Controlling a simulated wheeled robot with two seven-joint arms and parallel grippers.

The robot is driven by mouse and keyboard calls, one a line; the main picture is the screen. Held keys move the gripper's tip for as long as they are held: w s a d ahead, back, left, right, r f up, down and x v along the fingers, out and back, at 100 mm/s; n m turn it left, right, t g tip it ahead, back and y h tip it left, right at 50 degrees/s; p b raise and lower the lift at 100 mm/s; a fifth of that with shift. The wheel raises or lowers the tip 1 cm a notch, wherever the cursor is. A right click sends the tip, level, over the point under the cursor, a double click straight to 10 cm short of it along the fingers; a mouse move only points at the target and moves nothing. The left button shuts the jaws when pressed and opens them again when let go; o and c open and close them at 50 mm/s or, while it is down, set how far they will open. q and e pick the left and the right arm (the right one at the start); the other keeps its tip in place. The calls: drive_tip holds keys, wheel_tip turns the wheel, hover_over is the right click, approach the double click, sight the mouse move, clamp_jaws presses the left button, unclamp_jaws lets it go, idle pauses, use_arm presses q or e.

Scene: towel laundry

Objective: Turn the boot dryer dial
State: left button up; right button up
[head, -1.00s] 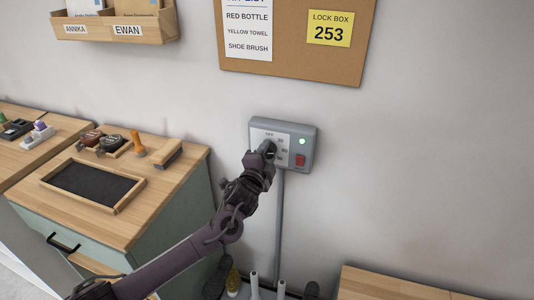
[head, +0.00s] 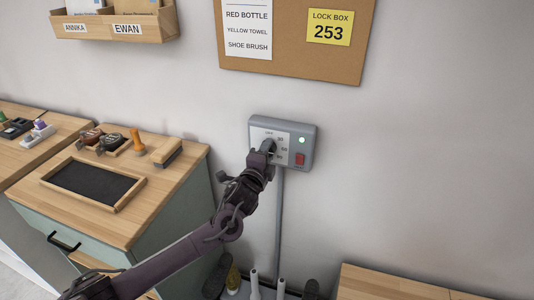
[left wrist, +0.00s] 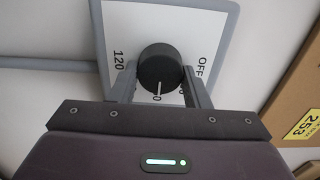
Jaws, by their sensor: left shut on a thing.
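The boot dryer control box (head: 305,135) is a grey box on the wall with a white dial plate, a lit green light (head: 302,140) and a red switch (head: 300,159). Its round black dial (left wrist: 160,67) shows in the left wrist view, with a white pointer line towards the bottom of that picture. My left gripper (head: 268,148) is shut on the dial, one finger on each side; it also shows in the left wrist view (left wrist: 160,85). The gripper hides part of the dial and its numbers. My right gripper is not in view.
A wooden-topped cabinet (head: 185,190) with a black-mat tray (head: 92,185) and brushes stands at the left. A cork board (head: 290,70) hangs above the box. Dryer tubes (head: 254,283) and shoes stand below. The wall to the right is clear.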

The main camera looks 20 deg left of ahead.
use_arm(q)
drive_tip(key=o, duration=1)
drive_tip(key=shift+c, duration=0.2)
drive_tip(key=shift+s, duration=0.1)
drive_tip(key=s+b, duration=0.1)
drive_tip(key=s, duration=0.6)
drive_tip(key=shift+s, duration=0.35)
drive_tip(key=shift+a+f, duration=0.1)
